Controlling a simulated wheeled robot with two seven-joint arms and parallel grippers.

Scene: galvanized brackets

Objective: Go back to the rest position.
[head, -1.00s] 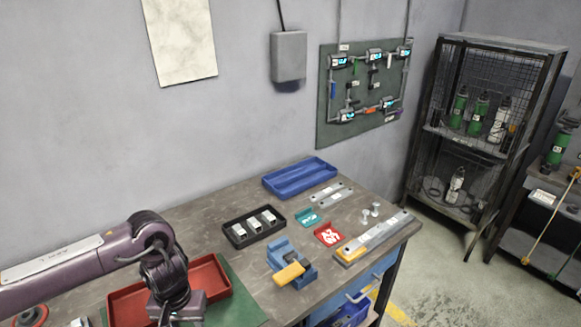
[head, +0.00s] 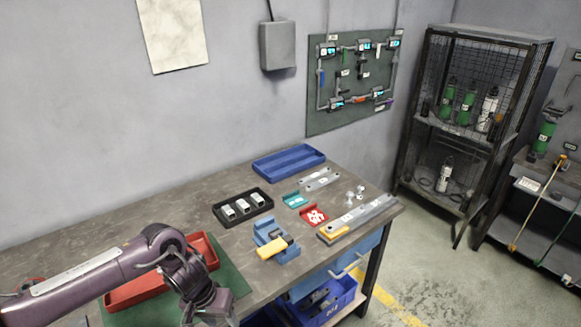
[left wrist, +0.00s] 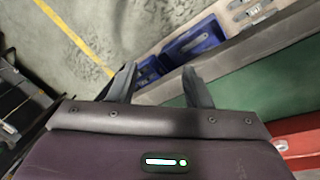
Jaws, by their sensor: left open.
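My left arm comes in from the left in the head view. Its wrist hangs over the green mat (head: 232,288) near the bottom edge, and its fingertips are cut off there. In the left wrist view my left gripper (left wrist: 158,84) has its two fingers well apart with nothing between them. It points past the table's front edge, with floor and blue bins (left wrist: 194,40) beyond. My right gripper is in neither view.
A red tray (head: 137,292) lies beside my left arm. A blue clamp fixture with a yellow handle (head: 272,248), a black tray (head: 219,213) with 3 metal parts, a blue tray (head: 284,170) and a long metal bar (head: 371,212) stand further right. The table's back left is clear.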

